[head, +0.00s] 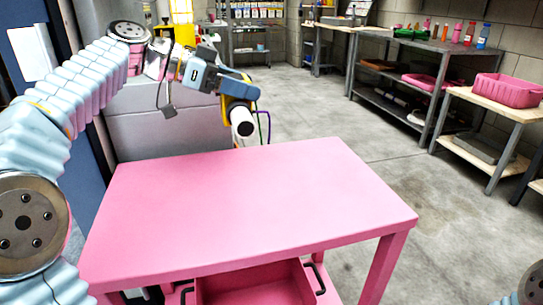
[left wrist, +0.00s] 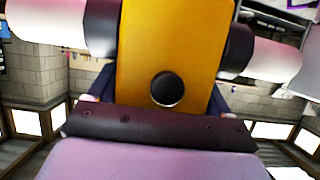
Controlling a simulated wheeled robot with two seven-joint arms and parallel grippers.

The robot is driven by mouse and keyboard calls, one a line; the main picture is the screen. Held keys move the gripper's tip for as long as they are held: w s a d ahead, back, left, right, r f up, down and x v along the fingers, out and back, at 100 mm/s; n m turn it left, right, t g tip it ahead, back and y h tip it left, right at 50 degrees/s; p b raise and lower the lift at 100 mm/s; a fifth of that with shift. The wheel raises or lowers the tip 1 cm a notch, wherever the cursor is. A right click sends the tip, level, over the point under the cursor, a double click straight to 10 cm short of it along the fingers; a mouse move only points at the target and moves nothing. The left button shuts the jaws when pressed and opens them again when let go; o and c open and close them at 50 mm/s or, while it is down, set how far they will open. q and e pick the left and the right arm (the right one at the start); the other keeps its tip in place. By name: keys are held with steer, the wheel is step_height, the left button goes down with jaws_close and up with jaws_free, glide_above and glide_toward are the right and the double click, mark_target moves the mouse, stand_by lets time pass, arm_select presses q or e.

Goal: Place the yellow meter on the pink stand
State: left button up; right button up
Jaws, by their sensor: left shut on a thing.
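The yellow meter (head: 243,121) is held in the air beyond the far edge of the pink stand. In the head view mostly its pale pipe end with a dark rim shows. In the left wrist view the yellow meter (left wrist: 180,40) fills the upper middle, with a dark round spot and pale cylinders on both sides. My left gripper (head: 238,88) is shut on it, and its blue fingers hide part of the body. My right gripper is out of view.
A pink bin (head: 270,285) with black handles sits under the stand's top. A grey cabinet (head: 165,120) stands behind the stand at the left. Shelves with bottles and a pink crate (head: 507,90) line the right wall. The concrete floor between is clear.

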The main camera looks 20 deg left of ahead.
arm_select(q)
steer(key=w+d+f, duration=0.3)
steer(key=f, duration=0.1)
steer(key=w+d+f+b, duration=0.1)
steer(key=w+d+f, duration=0.2)
steer(key=f, duration=0.1)
steer(key=w+d+f, duration=0.3)
steer(key=f, duration=0.1)
steer(key=shift+d, duration=0.15)
steer(key=shift+f, duration=0.25)
steer(key=o, duration=1.1)
steer(key=v, duration=1.2)
